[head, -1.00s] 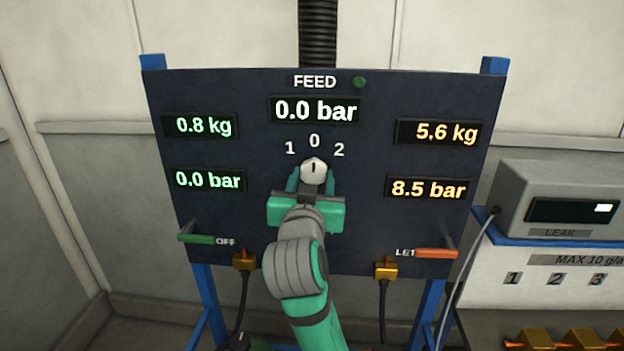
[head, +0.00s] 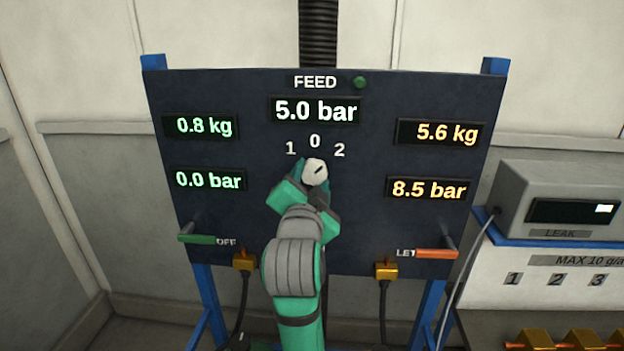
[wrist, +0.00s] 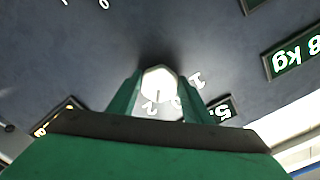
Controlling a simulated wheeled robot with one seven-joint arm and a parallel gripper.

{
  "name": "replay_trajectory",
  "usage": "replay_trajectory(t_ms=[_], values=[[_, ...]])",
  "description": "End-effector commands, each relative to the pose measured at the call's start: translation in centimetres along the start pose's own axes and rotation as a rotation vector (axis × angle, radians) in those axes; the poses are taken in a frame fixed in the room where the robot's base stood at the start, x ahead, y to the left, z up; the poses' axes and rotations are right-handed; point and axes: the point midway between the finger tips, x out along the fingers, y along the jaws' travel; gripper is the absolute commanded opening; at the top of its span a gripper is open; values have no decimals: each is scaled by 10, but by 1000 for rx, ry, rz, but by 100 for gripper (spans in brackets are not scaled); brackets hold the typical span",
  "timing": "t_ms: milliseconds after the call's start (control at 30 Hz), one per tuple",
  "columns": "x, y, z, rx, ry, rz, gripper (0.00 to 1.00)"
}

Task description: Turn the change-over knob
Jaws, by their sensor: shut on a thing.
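The change-over knob (head: 315,172) is a white knob with a dark pointer mark, below the numbers 1, 0 and 2 on the dark panel (head: 350,225). In the head view its mark slants up to the right, toward the 2. My gripper (head: 313,177) is shut on the knob, with its green fingers on either side and the hand tilted. In the wrist view the knob (wrist: 158,84) sits between the two fingers. The FEED display (head: 315,110) above reads 5.0 bar.
Left displays (head: 208,180) read 0.8 kg and 0.0 bar; right displays (head: 428,189) read 5.6 kg and 8.5 bar. A green lever (head: 197,239) marked OFF is at lower left, an orange lever (head: 436,254) at lower right. A LEAK meter (head: 560,200) stands right of the panel.

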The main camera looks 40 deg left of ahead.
Motion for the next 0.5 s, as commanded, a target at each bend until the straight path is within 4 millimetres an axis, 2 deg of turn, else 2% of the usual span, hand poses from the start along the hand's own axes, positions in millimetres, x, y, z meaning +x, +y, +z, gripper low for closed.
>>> replay_trajectory(t_ms=[500], values=[[-1, 0, 0, 55, 0, 2, 23]])
